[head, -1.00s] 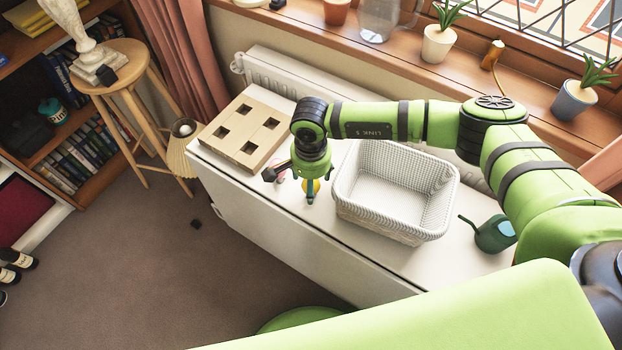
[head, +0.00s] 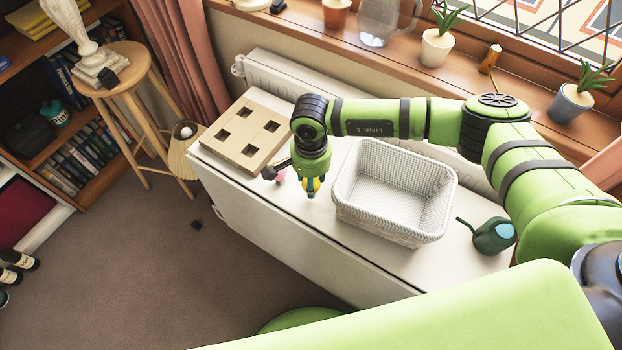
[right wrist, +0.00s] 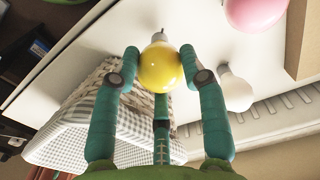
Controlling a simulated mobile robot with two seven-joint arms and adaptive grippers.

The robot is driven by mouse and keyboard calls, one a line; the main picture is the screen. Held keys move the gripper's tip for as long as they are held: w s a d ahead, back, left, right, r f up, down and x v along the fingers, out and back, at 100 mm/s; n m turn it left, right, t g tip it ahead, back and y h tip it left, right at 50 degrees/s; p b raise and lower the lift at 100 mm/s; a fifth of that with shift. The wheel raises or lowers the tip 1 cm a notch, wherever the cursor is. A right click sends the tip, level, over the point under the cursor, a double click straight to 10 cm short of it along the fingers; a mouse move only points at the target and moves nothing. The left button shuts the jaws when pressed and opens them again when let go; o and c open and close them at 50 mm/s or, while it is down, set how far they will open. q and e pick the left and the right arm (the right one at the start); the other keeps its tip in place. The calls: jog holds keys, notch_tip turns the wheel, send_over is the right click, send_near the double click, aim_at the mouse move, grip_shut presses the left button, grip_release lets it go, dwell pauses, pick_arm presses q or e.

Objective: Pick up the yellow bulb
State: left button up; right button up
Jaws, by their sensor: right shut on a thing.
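The yellow bulb (head: 318,184) is at the tip of my right gripper (head: 311,190), over the white cabinet top between the holed wooden block and the basket. In the right wrist view the yellow bulb (right wrist: 160,68) sits between the teal fingers of my right gripper (right wrist: 160,62), which are shut on its round glass. Its metal base points away from the palm. A white bulb (right wrist: 236,90) and a pink bulb (right wrist: 256,12) lie close by; the pink bulb (head: 280,177) also shows in the head view. My left gripper is in neither view.
A white wicker basket (head: 372,213) stands just right of the gripper. A wooden block with square holes (head: 219,148) lies to its left. A dark green watering can (head: 494,236) stands at the cabinet's right end. Potted plants (head: 437,45) line the windowsill behind.

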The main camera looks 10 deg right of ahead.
jog(key=shift+r+p, duration=2)
jog(key=shift+r, duration=2.1)
